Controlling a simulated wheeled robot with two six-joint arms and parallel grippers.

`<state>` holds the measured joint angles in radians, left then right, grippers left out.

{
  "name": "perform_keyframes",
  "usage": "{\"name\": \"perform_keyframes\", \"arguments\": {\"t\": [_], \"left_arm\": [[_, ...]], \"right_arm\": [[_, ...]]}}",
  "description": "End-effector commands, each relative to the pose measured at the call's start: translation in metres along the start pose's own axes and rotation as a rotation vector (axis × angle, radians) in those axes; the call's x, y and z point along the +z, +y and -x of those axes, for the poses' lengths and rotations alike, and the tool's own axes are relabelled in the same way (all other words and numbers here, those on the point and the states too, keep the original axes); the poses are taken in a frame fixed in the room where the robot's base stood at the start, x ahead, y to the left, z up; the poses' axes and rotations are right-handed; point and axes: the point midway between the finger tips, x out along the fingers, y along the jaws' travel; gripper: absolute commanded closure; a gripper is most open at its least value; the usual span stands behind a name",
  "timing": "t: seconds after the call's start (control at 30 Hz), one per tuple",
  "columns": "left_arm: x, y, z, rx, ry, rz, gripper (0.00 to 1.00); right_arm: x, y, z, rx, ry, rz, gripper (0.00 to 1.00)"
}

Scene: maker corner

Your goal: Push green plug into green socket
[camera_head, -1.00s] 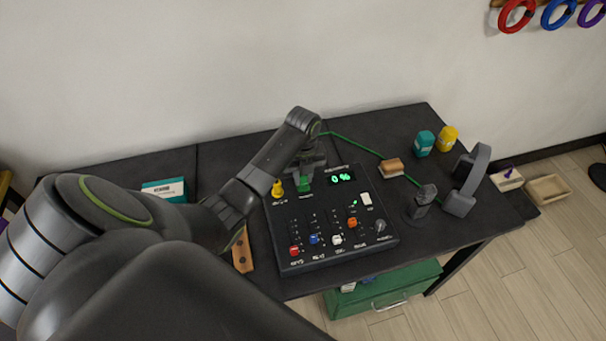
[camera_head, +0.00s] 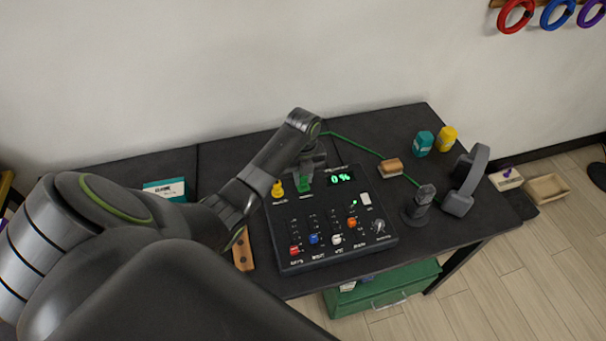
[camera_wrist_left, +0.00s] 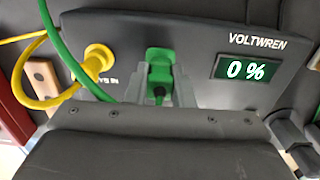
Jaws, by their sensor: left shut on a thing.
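The green plug (camera_wrist_left: 158,90) is between the two fingers of my left gripper (camera_wrist_left: 160,92), which is shut on it. The green socket (camera_wrist_left: 160,55) lies right in front of the plug on the dark control box (camera_wrist_left: 205,60). Plug and socket overlap in the left wrist view, and I cannot tell how deep the plug sits. In the head view, my left gripper (camera_head: 306,172) is at the back edge of the box (camera_head: 325,262), with green (camera_head: 304,185) showing below it. A green cable (camera_wrist_left: 62,45) shows at the left in the wrist view. My right gripper is not in view.
A yellow plug (camera_head: 277,189) with its yellow cable (camera_wrist_left: 20,75) stands close left of the green one. The display (camera_head: 341,178) reads 0 %. A microphone (camera_head: 419,203), headphones (camera_head: 467,182) and a wood-coloured block (camera_head: 391,168) stand to the right.

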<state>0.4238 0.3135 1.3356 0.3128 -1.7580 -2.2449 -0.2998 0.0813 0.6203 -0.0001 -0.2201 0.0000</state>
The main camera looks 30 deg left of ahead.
Motion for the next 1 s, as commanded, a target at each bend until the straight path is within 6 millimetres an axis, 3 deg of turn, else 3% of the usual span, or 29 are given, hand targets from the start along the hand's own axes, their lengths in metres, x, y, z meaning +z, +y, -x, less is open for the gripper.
{"name": "perform_keyframes", "arguments": {"t": [0.9, 0.93, 1.0], "left_arm": [[0.0, 0.0, -0.013, 0.0, 0.0, 0.0, 0.99], [0.0, 0.0, -0.013, -0.001, 0.0, 0.0, 0.76], [0.0, 0.0, -0.012, 0.0, 0.0, 0.0, 0.67]], "right_arm": [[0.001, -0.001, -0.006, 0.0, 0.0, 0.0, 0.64], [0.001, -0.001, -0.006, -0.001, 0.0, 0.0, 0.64], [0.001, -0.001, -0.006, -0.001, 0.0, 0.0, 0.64]]}}
